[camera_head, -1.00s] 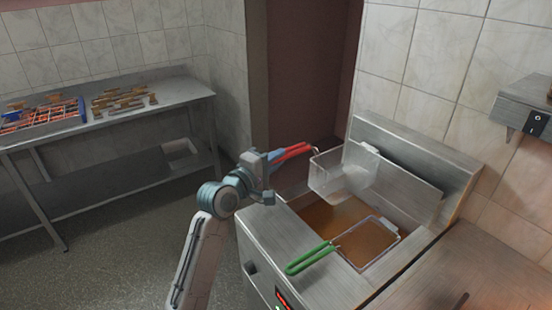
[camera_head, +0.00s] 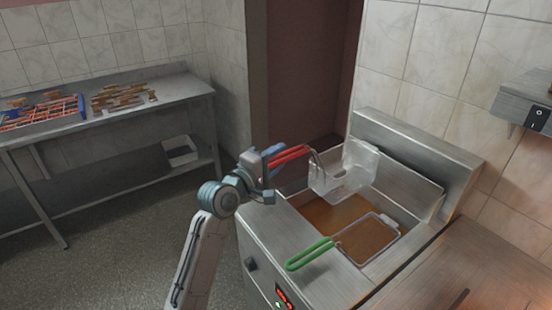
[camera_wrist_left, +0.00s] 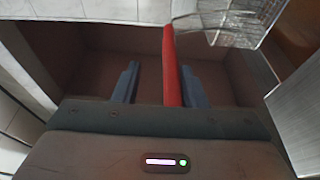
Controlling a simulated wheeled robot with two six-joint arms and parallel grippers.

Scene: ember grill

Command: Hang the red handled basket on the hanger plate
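The red handled basket (camera_head: 342,176) is a clear mesh basket above the left side of the fryer, tilted, its back edge by the hanger plate (camera_head: 410,185). I cannot tell whether it is hooked on. Its red handle (camera_head: 291,157) points left toward my left gripper (camera_head: 269,168). In the left wrist view, the red handle (camera_wrist_left: 172,68) lies between the blue fingers of my left gripper (camera_wrist_left: 157,87), close against the right finger, with a clear gap to the left finger. The gripper is open around the handle. Part of the basket (camera_wrist_left: 225,22) shows there too. My right gripper is out of view.
A green handled basket (camera_head: 388,258) sits in the fryer's brown oil (camera_head: 330,217). A steel table (camera_head: 185,96) with a blue rack (camera_head: 42,112) and brown pieces stands at left. A switch box (camera_head: 537,118) is on the right wall.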

